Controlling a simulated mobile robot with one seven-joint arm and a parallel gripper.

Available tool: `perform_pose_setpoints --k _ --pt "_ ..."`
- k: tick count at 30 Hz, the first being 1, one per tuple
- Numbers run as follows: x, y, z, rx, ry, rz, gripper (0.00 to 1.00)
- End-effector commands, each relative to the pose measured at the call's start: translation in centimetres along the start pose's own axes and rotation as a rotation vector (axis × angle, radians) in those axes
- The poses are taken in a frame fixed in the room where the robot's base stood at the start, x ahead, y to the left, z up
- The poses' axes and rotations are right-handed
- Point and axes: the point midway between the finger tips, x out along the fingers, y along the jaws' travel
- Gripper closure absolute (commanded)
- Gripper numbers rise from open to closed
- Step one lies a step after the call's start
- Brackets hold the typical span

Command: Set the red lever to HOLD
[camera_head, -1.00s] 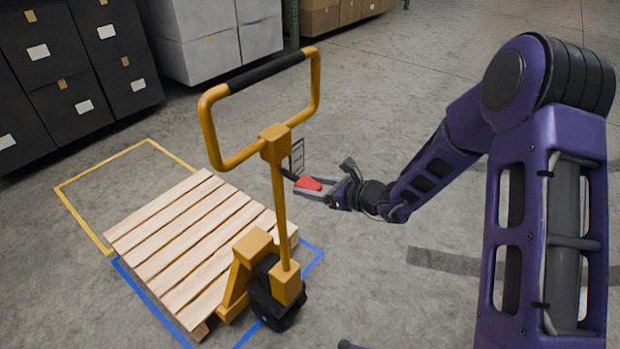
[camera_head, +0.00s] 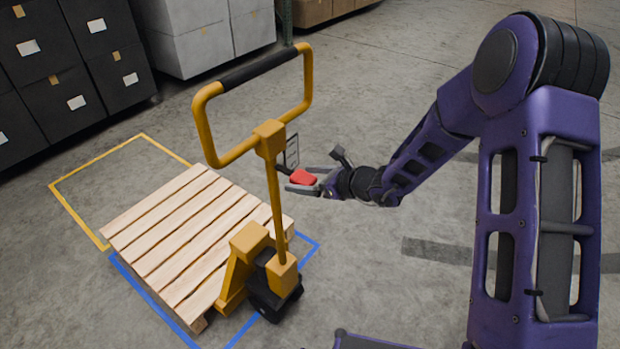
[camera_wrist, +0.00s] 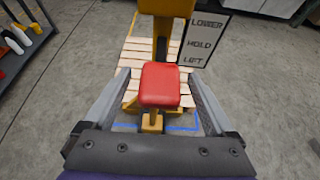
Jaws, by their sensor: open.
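The red lever (camera_head: 302,177) sticks out from the yellow pallet jack's handle post (camera_head: 275,205). In the wrist view its red grip (camera_wrist: 160,86) lies between the two fingers of my gripper (camera_wrist: 157,95), with a gap on each side. My gripper (camera_head: 306,180) is open around the lever. A label plate (camera_wrist: 204,40) beside the post reads LOWER, HOLD, LIFT from top to bottom; it also shows edge-on in the head view (camera_head: 292,152). I cannot tell which word the lever lines up with.
The jack's loop handle (camera_head: 203,120) rises above the lever. A wooden pallet (camera_head: 170,235) lies by the jack, partly inside blue floor tape (camera_head: 150,300). A yellow taped outline (camera_head: 75,215) is behind it. Dark boxes (camera_head: 70,60) stand at left.

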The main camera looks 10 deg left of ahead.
Motion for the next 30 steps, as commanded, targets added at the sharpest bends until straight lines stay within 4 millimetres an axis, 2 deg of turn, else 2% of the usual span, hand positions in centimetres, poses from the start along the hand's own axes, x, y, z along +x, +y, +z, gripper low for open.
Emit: perform_pose_setpoints --k 4,7,21,25,30 --pt "-1.1 -0.2 0.1 0.0 0.0 -0.003 0.1" --pt "-2.8 -0.2 0.1 -0.001 0.0 -0.005 0.1" --pt "-14.0 -0.1 0.1 0.0 0.001 -0.005 0.1" --pt "-15.9 -0.1 0.1 -0.001 0.001 -0.003 0.1" --pt "-17.2 0.0 0.0 0.0 0.0 -0.001 0.1"
